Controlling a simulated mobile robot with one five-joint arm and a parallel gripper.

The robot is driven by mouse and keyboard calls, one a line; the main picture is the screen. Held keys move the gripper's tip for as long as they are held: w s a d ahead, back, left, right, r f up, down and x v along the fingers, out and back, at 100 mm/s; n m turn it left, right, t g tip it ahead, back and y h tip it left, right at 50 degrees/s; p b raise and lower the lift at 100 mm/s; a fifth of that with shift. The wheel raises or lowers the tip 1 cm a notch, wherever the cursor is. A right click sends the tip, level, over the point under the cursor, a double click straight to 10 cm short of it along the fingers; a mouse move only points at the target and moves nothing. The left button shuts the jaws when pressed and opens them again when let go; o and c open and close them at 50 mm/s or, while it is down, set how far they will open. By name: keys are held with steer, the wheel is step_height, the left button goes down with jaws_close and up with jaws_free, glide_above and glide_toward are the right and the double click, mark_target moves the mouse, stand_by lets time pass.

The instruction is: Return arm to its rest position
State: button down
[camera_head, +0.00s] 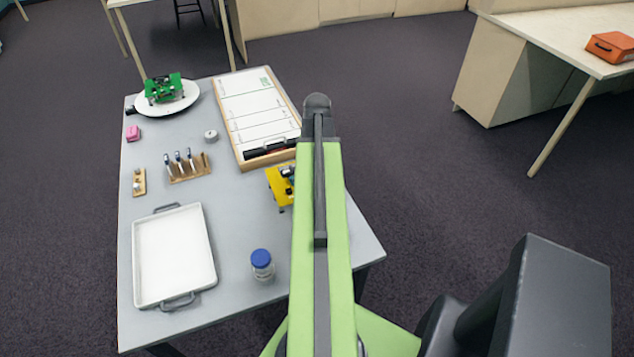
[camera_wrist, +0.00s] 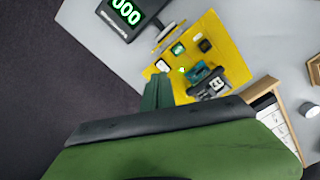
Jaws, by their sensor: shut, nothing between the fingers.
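My green arm (camera_head: 321,210) reaches forward over the right part of the grey table (camera_head: 235,215) in the head view. The gripper end is hidden behind the arm there. In the wrist view my gripper (camera_wrist: 157,84) shows as narrow dark fingers, shut and empty. They point toward the near edge of a yellow board (camera_wrist: 222,48) with small electronic parts on it. I cannot tell how high above it they are. The yellow board also shows in the head view (camera_head: 275,184), partly hidden by my arm.
A dark display (camera_wrist: 108,14) with green digits is beside the yellow board.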

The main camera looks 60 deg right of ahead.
stand_by(0.3)
steer(key=w+a+n, duration=0.6)
steer(key=w+a, duration=1.4)
steer(key=a, duration=0.3)
steer(key=w+a+n, duration=0.1)
steer(key=a+n, duration=0.6)
steer(key=a, duration=1.9)
steer(key=shift+w+a, duration=0.3)
steer(key=shift+w, duration=0.1)
